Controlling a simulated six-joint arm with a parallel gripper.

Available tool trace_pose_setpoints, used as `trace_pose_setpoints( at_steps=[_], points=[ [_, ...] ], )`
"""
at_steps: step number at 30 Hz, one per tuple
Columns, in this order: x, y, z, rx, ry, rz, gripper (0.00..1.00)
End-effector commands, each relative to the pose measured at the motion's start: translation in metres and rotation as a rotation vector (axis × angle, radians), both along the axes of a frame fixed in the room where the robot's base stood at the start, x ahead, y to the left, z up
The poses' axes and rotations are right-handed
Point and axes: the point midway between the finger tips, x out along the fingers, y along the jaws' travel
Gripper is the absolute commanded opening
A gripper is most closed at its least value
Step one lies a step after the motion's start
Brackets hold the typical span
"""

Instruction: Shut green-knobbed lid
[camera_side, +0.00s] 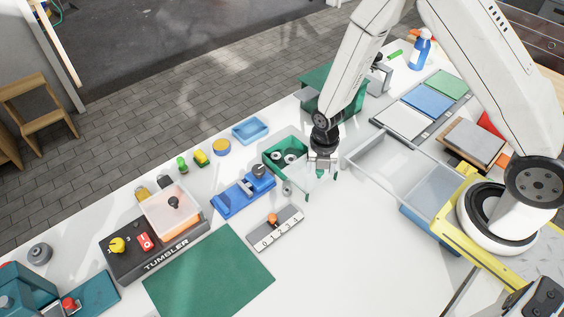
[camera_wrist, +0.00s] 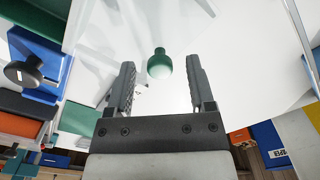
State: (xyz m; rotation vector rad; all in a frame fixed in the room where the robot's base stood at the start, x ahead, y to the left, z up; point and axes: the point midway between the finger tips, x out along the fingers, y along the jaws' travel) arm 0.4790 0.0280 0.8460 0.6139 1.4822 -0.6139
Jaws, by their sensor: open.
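The green knob (camera_wrist: 159,64) shows between my open fingers in the wrist view, with its dark stem pointing up in the picture. My gripper (camera_wrist: 161,72) is open, one finger on each side of the knob; I cannot tell whether either touches it. In the side view my gripper (camera_side: 321,164) is low over the right part of the green box (camera_side: 271,162). The pale, see-through lid (camera_side: 312,186) lies at that right part. The left part of the box is uncovered and shows dark round pieces (camera_side: 290,157). My gripper partly hides the knob and lid there.
A blue block with a dark knob (camera_side: 245,190) stands left of the box. A numbered slider plate (camera_side: 275,228) lies in front. A clear tray (camera_side: 400,176) is close on the right. The white bench front (camera_side: 345,255) is clear.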

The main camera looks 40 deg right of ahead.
Motion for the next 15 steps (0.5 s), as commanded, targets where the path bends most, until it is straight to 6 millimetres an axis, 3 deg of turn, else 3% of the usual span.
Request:
trace_pose_setpoints(
  at_steps=[5,11,12,15],
  points=[
    [0.0001,0.0,0.0001,0.0,0.0,0.0,0.69],
    [0.0001,0.0,0.0002,0.0,0.0,0.0,0.06],
    [0.0001,0.0,0.0003,0.0,0.0,0.0,0.0],
    [0.0001,0.0,0.0003,0.0,0.0,0.0,0.0]
  ],
)
